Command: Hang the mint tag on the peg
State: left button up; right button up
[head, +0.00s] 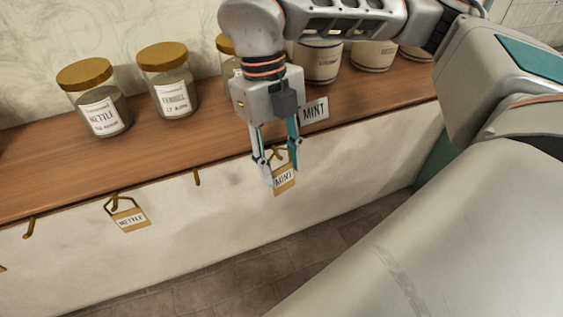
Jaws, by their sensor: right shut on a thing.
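The mint tag (284,180) is a small tan tag with a white label reading MINT. My right gripper (281,174) points down in front of the shelf's front edge, its fingertips at the tag, shut on it. A brass-coloured piece (275,153) shows between the fingers above the tag; I cannot tell whether it is the tag's loop or a peg behind it. A bare brass peg (197,177) sticks out below the shelf edge to the left. My left gripper is not in view.
A nettle tag (131,219) hangs from another peg further left, and one more bare peg (30,228) is near the left edge. Lidded jars (97,105) and pale pots (318,62) stand on the wooden shelf (215,130). A MINT card (315,110) is right of my gripper.

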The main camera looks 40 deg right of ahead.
jog(key=shift+w+f, duration=0.2)
dwell(0.5)
jog(key=shift+w+d+f, duration=0.1)
jog(key=shift+w+f, duration=0.1)
jog(key=shift+w, duration=0.05)
dwell(0.5)
jog(key=shift+w+f, duration=0.15)
jog(key=shift+f, duration=0.2)
dwell(0.5)
jog(key=o, duration=0.7)
jog(key=shift+o, duration=0.8)
